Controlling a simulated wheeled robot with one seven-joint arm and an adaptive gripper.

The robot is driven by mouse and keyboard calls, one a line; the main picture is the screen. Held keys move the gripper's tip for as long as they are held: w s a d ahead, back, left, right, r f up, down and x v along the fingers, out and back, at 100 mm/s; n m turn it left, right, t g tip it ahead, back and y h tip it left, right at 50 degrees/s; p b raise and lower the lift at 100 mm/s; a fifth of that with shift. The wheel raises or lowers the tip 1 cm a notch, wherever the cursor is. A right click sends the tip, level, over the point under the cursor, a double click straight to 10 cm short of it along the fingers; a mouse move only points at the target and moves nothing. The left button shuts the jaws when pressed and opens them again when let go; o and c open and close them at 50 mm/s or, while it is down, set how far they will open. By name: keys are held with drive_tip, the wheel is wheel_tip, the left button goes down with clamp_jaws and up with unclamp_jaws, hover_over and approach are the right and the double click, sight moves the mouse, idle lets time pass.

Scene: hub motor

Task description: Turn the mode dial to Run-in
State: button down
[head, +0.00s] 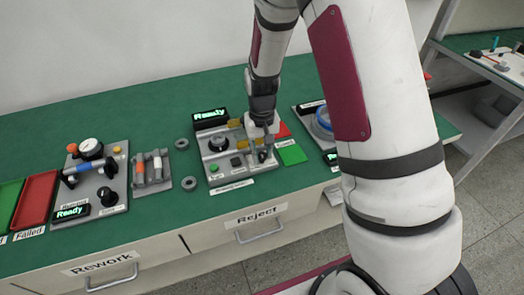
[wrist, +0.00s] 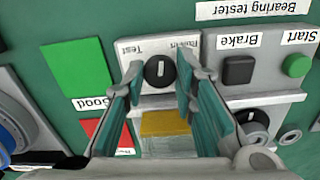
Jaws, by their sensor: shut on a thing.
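The mode dial (wrist: 160,71) is a round black knob with a white mark, on a light panel of the bearing tester (wrist: 262,45). In the wrist view its labels are upside down: "Test" (wrist: 130,49) at its left and a partly hidden "Run-in" label (wrist: 187,43) at its right. The white mark stands nearly upright in the picture, between the labels. My gripper (wrist: 161,68) has one finger on each side of the dial and is shut on it. In the head view my gripper (head: 261,148) is at the tester's front right and mostly hides the dial.
A black Brake button (wrist: 237,70) and green Start button (wrist: 298,66) sit beside the dial. The tester's display (head: 211,115) reads "Ready". Green (head: 292,155) and red (head: 283,129) mats lie right of it. A second station (head: 97,180) stands left.

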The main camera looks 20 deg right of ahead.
sight(262, 155)
drive_tip(key=m, duration=0.5)
drive_tip(key=shift+p, duration=0.4)
drive_tip(key=shift+m, duration=0.4)
drive_tip(key=c, duration=1.3)
unclamp_jaws()
drive_tip(key=shift+r, duration=0.1)
wheel_tip(262, 155, up, 12)
